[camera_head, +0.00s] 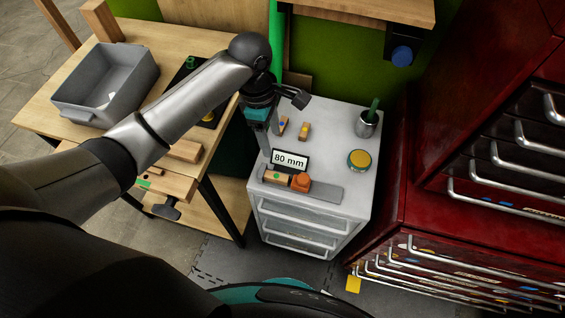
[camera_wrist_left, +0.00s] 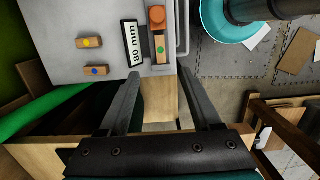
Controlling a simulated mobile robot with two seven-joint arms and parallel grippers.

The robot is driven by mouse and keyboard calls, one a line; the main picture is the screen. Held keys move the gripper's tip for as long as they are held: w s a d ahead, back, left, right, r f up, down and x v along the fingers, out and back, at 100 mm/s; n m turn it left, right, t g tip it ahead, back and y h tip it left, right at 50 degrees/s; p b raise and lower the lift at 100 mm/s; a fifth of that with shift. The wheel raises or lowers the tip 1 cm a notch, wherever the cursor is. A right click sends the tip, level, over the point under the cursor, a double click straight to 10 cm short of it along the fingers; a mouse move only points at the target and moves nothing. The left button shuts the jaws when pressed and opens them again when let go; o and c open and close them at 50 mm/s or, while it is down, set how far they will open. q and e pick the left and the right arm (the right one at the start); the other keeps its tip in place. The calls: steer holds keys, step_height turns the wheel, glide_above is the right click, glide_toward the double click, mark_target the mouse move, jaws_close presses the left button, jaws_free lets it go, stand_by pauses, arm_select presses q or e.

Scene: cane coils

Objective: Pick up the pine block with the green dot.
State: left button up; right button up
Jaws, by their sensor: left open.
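The pine block with the green dot (camera_head: 275,177) lies on a grey strip (camera_head: 327,192) near the front edge of the white cabinet top. It also shows in the left wrist view (camera_wrist_left: 160,56), just beyond my fingertips. An orange stop block (camera_head: 301,181) sits beside it, and an "80 mm" sign (camera_head: 289,160) stands behind it. My left gripper (camera_head: 283,125) is open and empty above the left side of the cabinet. In the left wrist view its fingers (camera_wrist_left: 160,76) are spread, apart from the block. My right gripper is out of view.
Blocks with a blue dot (camera_head: 283,127) and a yellow dot (camera_head: 304,131) lie farther back on the cabinet. A metal cup (camera_head: 367,125) and a round yellow-topped tin (camera_head: 359,160) stand at right. A wooden bench with a grey bin (camera_head: 85,100) is left, red drawers right.

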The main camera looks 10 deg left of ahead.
arm_select(q)
steer(key=f, duration=0.2)
steer(key=b, duration=0.5)
glide_above(276, 176)
steer(key=f, duration=0.9)
steer(key=shift+w+f, duration=0.1)
steer(key=shift+w, duration=0.2)
steer(key=shift+d+f, duration=0.1)
steer(key=shift+f, duration=0.35)
steer(key=f, duration=0.1)
steer(key=f+b, duration=0.1)
steer(key=f, duration=0.1)
steer(key=f+b, duration=0.1)
steer(key=shift+s+a+f, duration=0.25)
steer(key=shift+d+f, duration=0.1)
steer(key=shift+f, duration=0.3)
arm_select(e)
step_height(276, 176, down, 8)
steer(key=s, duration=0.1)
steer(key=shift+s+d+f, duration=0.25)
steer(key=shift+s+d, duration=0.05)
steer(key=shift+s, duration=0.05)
arm_select(q)
jaws_close()
